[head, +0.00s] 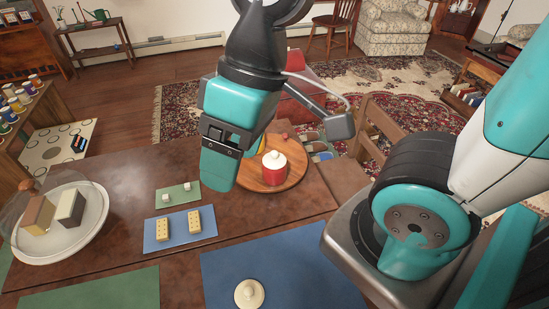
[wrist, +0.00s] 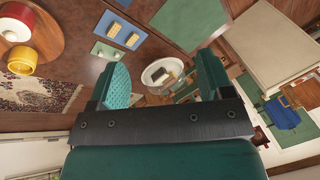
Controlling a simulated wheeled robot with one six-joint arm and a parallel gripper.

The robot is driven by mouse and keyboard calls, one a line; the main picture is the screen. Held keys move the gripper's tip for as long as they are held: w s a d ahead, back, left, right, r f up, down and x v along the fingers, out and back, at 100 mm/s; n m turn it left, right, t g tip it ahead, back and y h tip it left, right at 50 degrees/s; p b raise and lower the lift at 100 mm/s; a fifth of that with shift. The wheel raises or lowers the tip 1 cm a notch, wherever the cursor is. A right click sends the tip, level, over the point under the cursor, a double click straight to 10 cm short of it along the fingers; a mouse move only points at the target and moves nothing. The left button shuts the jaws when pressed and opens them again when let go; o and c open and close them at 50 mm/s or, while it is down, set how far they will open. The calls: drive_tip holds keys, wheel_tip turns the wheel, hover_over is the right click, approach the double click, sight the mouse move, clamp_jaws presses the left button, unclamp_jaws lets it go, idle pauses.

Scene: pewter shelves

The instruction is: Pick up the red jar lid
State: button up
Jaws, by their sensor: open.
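A red jar (head: 274,176) stands on a round wooden board (head: 297,178) on the table, with a cream knobbed lid (head: 274,158) on top. The red jar also shows at the left of the wrist view (wrist: 25,54). A separate cream knobbed lid (head: 249,294) lies on a blue mat (head: 300,275) at the front. I see no lid that is itself red. My gripper (head: 219,172) is open and empty, above the table just left of the red jar. Its two teal fingers stand apart in the wrist view (wrist: 163,82).
A yellow item (head: 258,142) is partly hidden behind my gripper. A small blue mat (head: 180,230) holds two cream blocks, and a small green mat (head: 178,193) holds white pieces. A white plate (head: 85,244) with blocks under a clear dome is at left. A chair (head: 378,140) stands behind.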

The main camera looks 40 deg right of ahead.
drive_tip(key=shift+o, duration=1.4)
drive_tip(key=w+d+f+m+h+b, duration=0.1)
drive_tip(key=w+d+f+m, duration=0.3)
drive_tip(key=w+d+m, duration=0.4)
drive_tip(key=w+m+h, duration=0.1)
drive_tip(key=w+m, duration=0.1)
drive_tip(key=w, duration=0.2)
drive_tip(key=shift+w+d+f+m+t, duration=0.15)
drive_tip(key=shift+d+f+m+t, duration=0.15)
drive_tip(key=shift+d, duration=0.1)
drive_tip(key=m+h+b, duration=0.2)
drive_tip(key=m, duration=0.9)
hover_over(275, 151)
wheel_tip(275, 151, down, 6)
drive_tip(key=f, duration=1.1)
drive_tip(key=shift+w+f+p, duration=0.25)
drive_tip(key=shift+f+p, duration=0.1)
drive_tip(key=shift+p, duration=0.05)
drive_tip(key=shift+s+f+p, duration=0.15)
drive_tip(key=shift+f, duration=1.25)
drive_tip(key=shift+s+f+p, duration=0.1)
drive_tip(key=shift+f+p, duration=0.05)
drive_tip(key=shift+f, duration=1.2)
